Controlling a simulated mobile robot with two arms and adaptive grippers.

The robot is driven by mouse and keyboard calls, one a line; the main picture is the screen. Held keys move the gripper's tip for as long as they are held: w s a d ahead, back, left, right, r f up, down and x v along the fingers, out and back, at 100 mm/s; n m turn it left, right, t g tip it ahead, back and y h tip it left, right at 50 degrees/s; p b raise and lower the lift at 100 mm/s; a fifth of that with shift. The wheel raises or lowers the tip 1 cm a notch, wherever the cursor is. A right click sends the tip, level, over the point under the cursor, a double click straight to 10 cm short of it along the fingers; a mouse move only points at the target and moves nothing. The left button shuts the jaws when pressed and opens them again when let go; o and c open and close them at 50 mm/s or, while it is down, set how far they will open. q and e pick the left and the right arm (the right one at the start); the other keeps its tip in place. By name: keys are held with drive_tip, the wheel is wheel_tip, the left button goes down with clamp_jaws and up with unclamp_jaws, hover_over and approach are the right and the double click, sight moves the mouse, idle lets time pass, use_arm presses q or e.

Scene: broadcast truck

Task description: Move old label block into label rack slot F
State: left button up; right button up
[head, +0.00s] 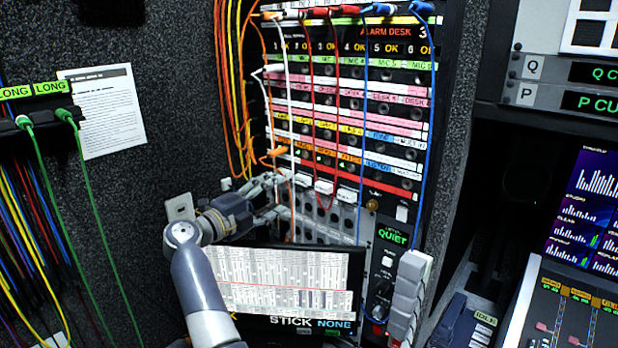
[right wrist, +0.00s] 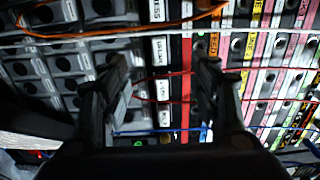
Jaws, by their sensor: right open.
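My right gripper (head: 277,197) is open in front of the patch bay, at the left end of its lower rows. In the right wrist view its two dark fingers (right wrist: 163,68) stand apart, with nothing held between them. Behind the gap runs a dark strip with several small white label blocks (right wrist: 161,52), beside a red strip (right wrist: 187,70). White blocks also show in the head view (head: 324,187), just under the red strip. I cannot tell which is the old label block. No rack slot marked F is readable. My left gripper is not in view.
Red, white, blue and orange cords (head: 235,90) hang across the patch bay (head: 350,100) near my right gripper. A screen (head: 285,285) sits below it. White stepped blocks (head: 408,295) stand at right of the screen, beside a QUIET panel (head: 391,235). A mixing console (head: 565,310) is far right.

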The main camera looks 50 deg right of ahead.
sight(300, 181)
idle(0.4)
drive_tip(key=shift+w+d, duration=0.2)
drive_tip(key=shift+d, duration=2.05)
drive_tip(key=shift+w+d, duration=0.15)
drive_tip(key=shift+d, duration=2.05)
drive_tip(key=shift+c, duration=0.6)
clamp_jaws()
drive_tip(key=shift+a, duration=0.1)
drive_tip(key=shift+s+a+p, duration=0.15)
drive_tip(key=shift+a, duration=1.35)
drive_tip(key=shift+s+a+p, duration=0.1)
drive_tip(key=shift+a+p, duration=0.05)
drive_tip(key=shift+a, duration=1.3)
drive_tip(key=shift+a, duration=0.1)
